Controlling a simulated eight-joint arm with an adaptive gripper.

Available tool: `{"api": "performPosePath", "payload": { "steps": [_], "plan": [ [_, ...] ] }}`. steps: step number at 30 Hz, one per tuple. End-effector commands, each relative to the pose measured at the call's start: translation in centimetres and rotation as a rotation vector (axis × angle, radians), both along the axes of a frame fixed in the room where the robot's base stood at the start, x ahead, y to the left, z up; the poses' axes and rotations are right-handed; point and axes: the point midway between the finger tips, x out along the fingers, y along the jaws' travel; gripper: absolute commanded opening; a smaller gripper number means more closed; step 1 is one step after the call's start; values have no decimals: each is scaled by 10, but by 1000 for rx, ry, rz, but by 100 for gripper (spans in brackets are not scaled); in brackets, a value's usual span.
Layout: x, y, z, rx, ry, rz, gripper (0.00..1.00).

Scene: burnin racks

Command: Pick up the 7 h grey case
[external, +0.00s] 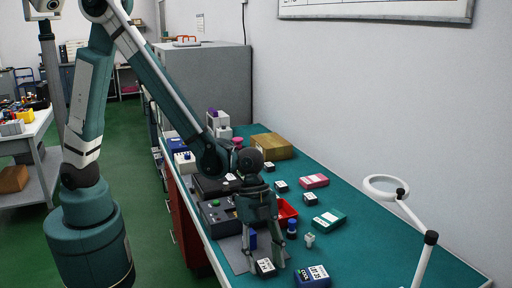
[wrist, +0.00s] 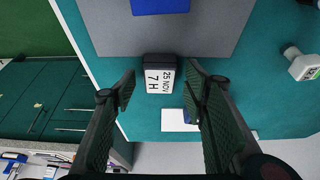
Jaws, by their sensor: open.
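The 7 h grey case (wrist: 160,60) is a small dark box with a white label reading "25 NOV 7 H". In the wrist view it lies between my gripper's two fingers, near their tips. My gripper (wrist: 159,85) is open, with a gap visible on each side of the case. In the external view, my gripper (external: 262,261) points down at the near part of the bench, and the case (external: 265,268) shows between its fingertips.
A blue case (external: 312,278) with a white label lies just right of my gripper. A grey mat (wrist: 215,40) borders the case, with a blue block (wrist: 160,5) on it.

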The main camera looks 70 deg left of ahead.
Motion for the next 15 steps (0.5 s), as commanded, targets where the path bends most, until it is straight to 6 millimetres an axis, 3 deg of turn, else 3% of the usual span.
{"api": "performPosePath", "payload": {
  "steps": [12, 15],
  "plan": [
    [0, 0, 0, 0, 0, 0, 44],
    [0, 0, 0, 0, 0, 0, 32]
  ]
}}
